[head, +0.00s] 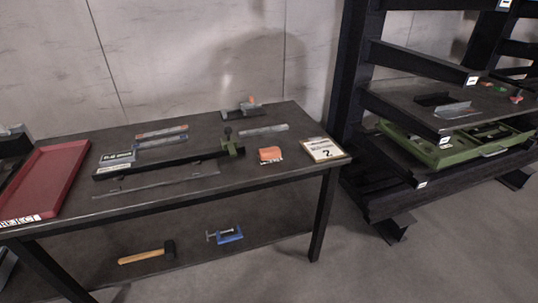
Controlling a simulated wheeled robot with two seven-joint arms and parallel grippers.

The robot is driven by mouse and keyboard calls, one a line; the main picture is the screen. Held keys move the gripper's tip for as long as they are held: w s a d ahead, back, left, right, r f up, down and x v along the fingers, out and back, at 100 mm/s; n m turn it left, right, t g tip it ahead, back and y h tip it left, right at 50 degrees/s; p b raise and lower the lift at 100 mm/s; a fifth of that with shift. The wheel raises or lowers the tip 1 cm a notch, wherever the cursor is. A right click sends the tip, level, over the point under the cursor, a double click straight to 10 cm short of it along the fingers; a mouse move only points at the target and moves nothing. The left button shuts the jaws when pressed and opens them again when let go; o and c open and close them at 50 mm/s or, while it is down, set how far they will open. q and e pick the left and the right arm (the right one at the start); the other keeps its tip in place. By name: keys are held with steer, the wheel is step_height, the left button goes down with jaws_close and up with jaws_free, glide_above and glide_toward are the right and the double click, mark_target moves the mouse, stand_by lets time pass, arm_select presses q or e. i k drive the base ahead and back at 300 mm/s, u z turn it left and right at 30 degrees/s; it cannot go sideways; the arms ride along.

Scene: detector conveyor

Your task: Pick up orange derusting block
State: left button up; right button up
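The orange derusting block (270,154) lies on the right part of the dark table top (200,184), near the front edge. It is small and sits just left of a framed sign with the number 2. Nothing covers it in the head view. Neither of my grippers shows in this view.
A red tray (47,182) is at far left. A hammer (148,253) and blue clamp (227,236) lie on the lower shelf. A rack (440,123) stands right.

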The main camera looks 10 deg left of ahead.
mark_target(271, 154)
steer(key=u, duration=1.4)
steer(key=i, duration=1.1)
steer(key=z, duration=3)
